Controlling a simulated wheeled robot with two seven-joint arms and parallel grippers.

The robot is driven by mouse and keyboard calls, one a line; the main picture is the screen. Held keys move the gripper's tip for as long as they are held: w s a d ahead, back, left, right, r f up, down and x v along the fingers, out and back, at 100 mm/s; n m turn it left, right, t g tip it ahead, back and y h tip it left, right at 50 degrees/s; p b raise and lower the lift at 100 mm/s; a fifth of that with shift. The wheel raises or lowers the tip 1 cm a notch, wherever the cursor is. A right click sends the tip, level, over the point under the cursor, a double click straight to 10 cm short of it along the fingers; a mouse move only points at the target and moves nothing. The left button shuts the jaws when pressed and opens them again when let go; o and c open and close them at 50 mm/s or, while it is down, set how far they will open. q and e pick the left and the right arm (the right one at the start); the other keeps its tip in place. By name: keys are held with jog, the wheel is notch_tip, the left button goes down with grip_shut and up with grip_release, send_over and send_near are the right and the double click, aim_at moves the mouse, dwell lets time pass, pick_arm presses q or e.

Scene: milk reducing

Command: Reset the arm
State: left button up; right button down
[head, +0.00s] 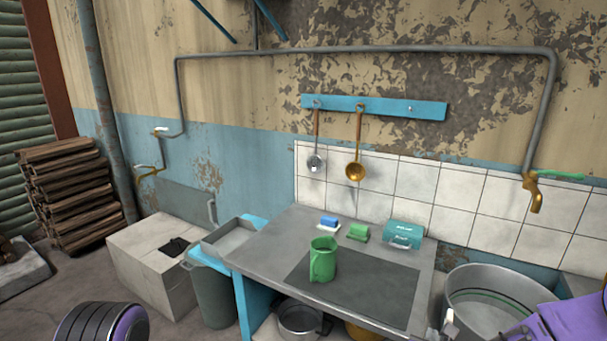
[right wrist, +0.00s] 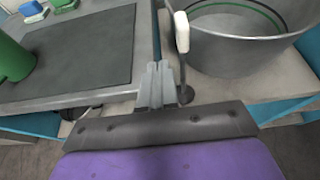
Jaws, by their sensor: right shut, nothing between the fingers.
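My right gripper (right wrist: 157,76) is shut, with its grey fingers together and nothing between them. It is over the gap between the metal table and the large metal pot (right wrist: 235,45). In the head view its purple arm (head: 565,318) comes in at the lower right, in front of the pot. A green mug (head: 322,262) stands upright on the dark mat (head: 380,290), apart from the gripper; part of it shows at the left edge of the right wrist view (right wrist: 12,65). My left gripper is not in view; a dark and purple part of my left arm shows at the lower left.
A white-ended handle (right wrist: 182,30) stands close beside the right gripper, near the pot's rim. A blue sponge (head: 329,221), a green block (head: 358,232) and a teal box (head: 403,234) sit at the table's back. Two ladles hang on the wall.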

jog(key=s+a+f+n+g+y, duration=0.2)
jog(key=s+f+n, duration=0.5)
jog(key=n, duration=0.6)
jog(key=s+a+f+n+g+y, duration=0.1)
jog(key=s+f+n+g+y, duration=0.1)
jog(key=s+f+n, duration=0.9)
jog(key=s+d+f+n+g, duration=0.1)
jog(key=s+d+n+g, duration=0.1)
jog(key=s+n, duration=0.3)
jog(key=s+d+f+n+g, duration=0.1)
jog(key=s+d+n+g, duration=0.1)
jog(key=s+n, duration=0.4)
jog(key=s, duration=0.3)
jog(key=shift+f+g+h, duration=0.25)
jog(key=shift+g+h, duration=0.15)
jog(key=shift+s, duration=0.1)
